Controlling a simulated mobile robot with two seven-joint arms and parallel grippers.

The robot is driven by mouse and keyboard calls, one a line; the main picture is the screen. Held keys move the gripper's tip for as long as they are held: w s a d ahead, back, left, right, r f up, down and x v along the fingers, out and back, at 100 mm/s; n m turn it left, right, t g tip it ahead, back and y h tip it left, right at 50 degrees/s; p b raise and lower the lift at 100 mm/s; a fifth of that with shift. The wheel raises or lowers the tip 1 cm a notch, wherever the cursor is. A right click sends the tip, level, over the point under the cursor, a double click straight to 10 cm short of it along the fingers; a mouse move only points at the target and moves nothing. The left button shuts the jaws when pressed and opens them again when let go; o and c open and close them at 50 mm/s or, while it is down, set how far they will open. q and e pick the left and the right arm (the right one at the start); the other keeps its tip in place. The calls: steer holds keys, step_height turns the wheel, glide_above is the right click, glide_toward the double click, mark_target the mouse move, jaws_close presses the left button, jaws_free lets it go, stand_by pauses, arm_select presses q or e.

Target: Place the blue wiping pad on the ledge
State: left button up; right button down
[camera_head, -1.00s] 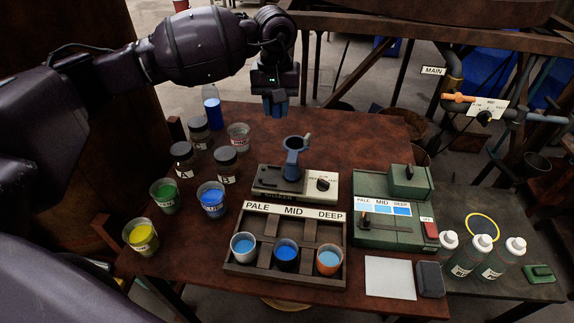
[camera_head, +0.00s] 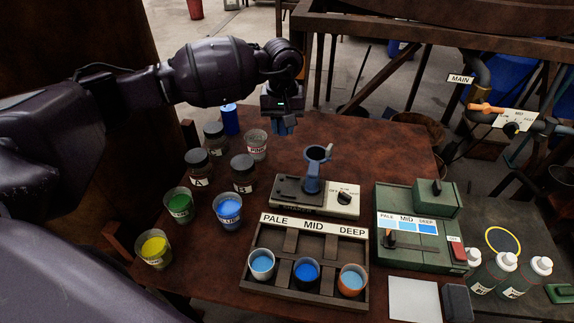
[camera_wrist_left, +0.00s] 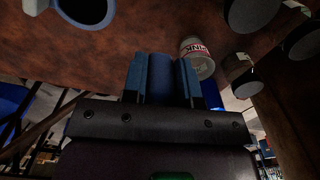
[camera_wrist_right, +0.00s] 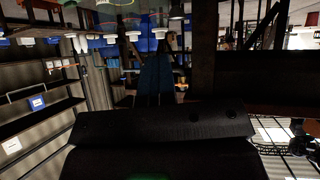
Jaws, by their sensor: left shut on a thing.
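My left gripper (camera_head: 283,124) hangs above the back of the brown table, behind the blue cup-shaped holder. In the left wrist view its blue fingers are shut on a blue block (camera_wrist_left: 160,78), which looks like the blue wiping pad; the head view shows it only small below the gripper. My right gripper (camera_wrist_right: 155,80) shows only in its own wrist view, with its fingers together and nothing visible between them, facing shelves. I cannot pick out the ledge for certain.
The table (camera_head: 375,150) is bare at the back right. A grey device with a blue holder (camera_head: 314,165), a rack of cups (camera_head: 256,285), a green box (camera_head: 400,255) and a white sheet (camera_head: 413,298) stand in front. Jars and paint cups (camera_head: 228,210) stand left; pipework (camera_head: 485,85) is at right.

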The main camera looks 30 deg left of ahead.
mark_target(283, 172)
arm_select(q)
step_height(283, 172, down, 13)
steer(key=shift+f+b, duration=0.1)
steer(key=shift+b, duration=0.35)
steer(key=shift+f, duration=0.2)
steer(key=o, duration=1)
steer(key=shift+r, duration=0.1)
steer(key=shift+c, duration=0.2)
